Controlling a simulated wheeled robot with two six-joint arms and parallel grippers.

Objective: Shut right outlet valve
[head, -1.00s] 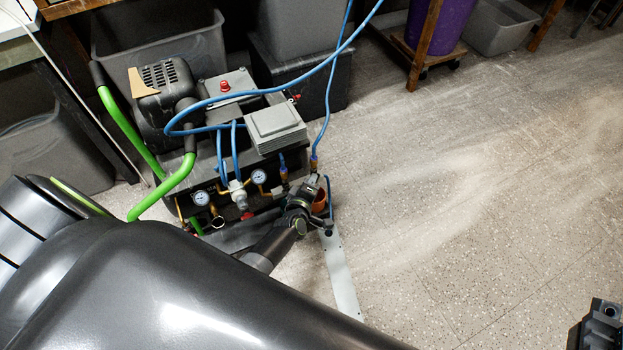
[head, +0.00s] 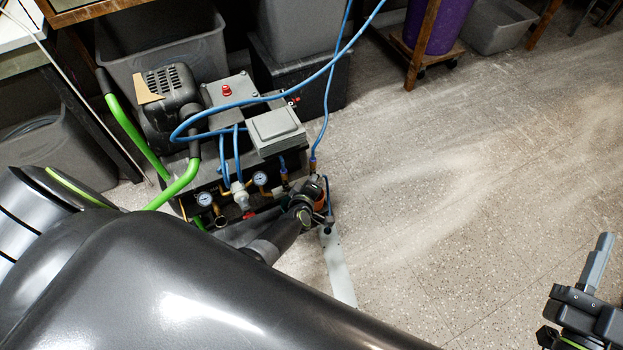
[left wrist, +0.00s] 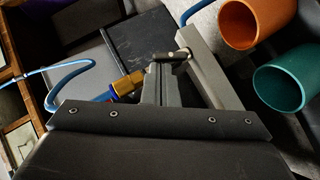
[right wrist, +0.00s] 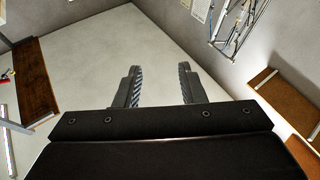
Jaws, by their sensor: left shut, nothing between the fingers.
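The compressor (head: 262,203) stands at the left centre, with two gauges and brass outlet fittings along its front. The right outlet's brass fitting (head: 312,165) has a blue hose on it. A brass fitting with a blue hose (left wrist: 127,84) also shows close to my fingers in the left wrist view. My left gripper (head: 313,187) is at the compressor's right front corner. Its fingers (left wrist: 163,70) are shut and empty, beside a short dark rod (left wrist: 171,56). I cannot tell whether they touch it. The valve handle's position is hidden. My right gripper (right wrist: 158,85) is open and empty, far from the compressor.
A blue hose (head: 330,70) loops above the compressor. Grey bins (head: 160,50) stand behind. The floor to the right is clear.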

